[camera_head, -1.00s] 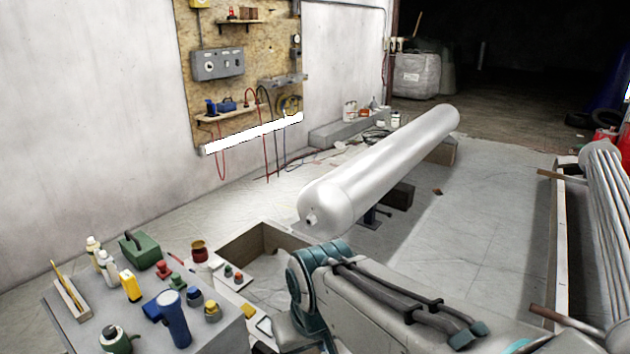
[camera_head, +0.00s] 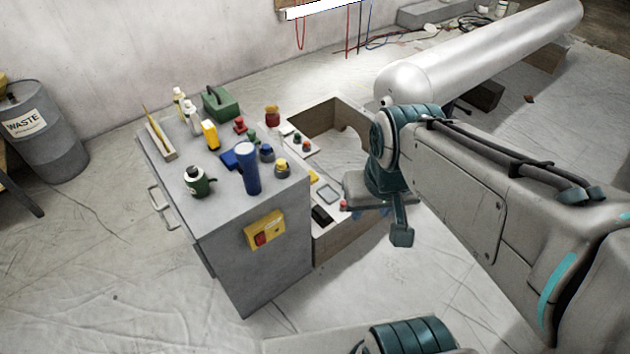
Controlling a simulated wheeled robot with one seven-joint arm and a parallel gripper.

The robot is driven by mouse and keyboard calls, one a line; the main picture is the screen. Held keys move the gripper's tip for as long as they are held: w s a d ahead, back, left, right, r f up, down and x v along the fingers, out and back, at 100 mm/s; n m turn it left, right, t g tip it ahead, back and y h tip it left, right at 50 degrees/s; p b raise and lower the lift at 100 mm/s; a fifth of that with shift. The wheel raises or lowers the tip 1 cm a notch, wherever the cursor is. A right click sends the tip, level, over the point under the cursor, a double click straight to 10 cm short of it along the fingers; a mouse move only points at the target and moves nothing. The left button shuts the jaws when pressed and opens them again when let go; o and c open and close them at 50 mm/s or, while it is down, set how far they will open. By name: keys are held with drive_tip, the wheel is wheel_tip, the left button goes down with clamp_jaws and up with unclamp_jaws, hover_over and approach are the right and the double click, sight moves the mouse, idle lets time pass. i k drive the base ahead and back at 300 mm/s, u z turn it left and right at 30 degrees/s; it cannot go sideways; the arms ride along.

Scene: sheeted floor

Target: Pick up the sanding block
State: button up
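I cannot pick out the sanding block with certainty. Small block-like things in view are a blue block (camera_head: 230,159) on the grey cabinet top, and a black block (camera_head: 321,215) and a small yellow piece (camera_head: 312,177) in the open wooden-sided compartment beside it. My arm reaches in from the right. Its teal and grey end, with my gripper (camera_head: 402,235), hangs by the compartment's right side. The fingers are not clear, and nothing held can be made out. The arm hides part of the compartment.
The grey cabinet (camera_head: 215,205) carries a blue cylinder (camera_head: 248,168), a green case (camera_head: 220,104), bottles and several small pots. A large pale tank (camera_head: 470,62) lies behind my arm. A waste drum (camera_head: 40,130) stands at far left. The sheeted floor in front is mostly clear.

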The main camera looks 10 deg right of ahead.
sight(322, 218)
drive_tip(key=z, duration=0.9)
drive_tip(key=i, duration=1.6)
drive_tip(key=u, duration=1.9)
